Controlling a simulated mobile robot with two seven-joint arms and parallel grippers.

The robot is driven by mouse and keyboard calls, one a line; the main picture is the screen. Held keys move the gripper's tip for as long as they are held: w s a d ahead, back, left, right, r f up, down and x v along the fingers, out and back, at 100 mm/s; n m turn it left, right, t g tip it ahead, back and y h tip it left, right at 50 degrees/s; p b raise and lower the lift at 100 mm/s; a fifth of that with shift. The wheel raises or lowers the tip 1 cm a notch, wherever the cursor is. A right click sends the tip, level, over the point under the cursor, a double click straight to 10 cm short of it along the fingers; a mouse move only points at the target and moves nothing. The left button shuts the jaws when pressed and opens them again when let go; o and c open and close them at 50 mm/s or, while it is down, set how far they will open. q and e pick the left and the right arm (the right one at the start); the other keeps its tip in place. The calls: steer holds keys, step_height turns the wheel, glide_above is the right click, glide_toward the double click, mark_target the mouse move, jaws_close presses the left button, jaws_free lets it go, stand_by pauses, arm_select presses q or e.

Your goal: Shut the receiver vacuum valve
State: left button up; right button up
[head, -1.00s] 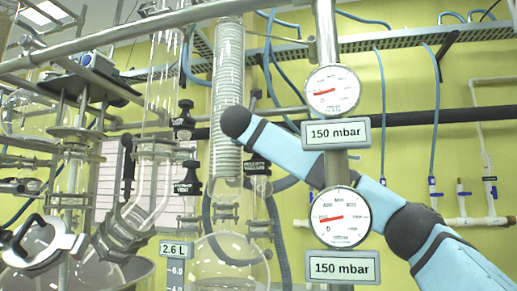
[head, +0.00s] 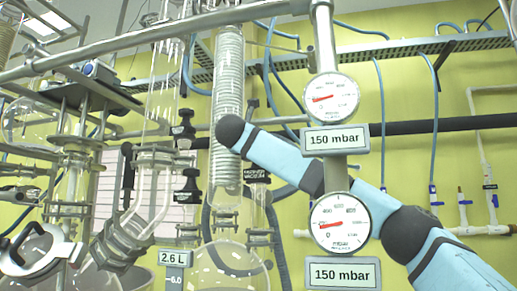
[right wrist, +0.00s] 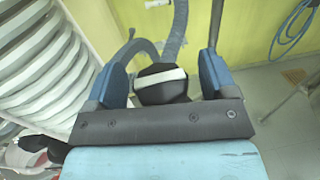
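The fingers are open, one on each side of the knob, with a visible gap on both sides. I cannot read a label on it there. The right gripper is hidden in the head view. My left gripper is not in view.
Two gauges (head: 331,99) (head: 340,222) with 150 mbar signs stand on a steel post in front of my right arm. Other black valve knobs (head: 187,187) and the glass condenser (head: 228,95) are at its left. Blue-grey hoses (right wrist: 176,30) run behind the knob.

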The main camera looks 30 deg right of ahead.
steer(key=shift+a, duration=0.15)
steer(key=v, duration=1.3)
steer(key=shift+s+a+b, duration=0.2)
steer(key=shift+s+b, duration=0.15)
steer(key=shift+b, duration=0.05)
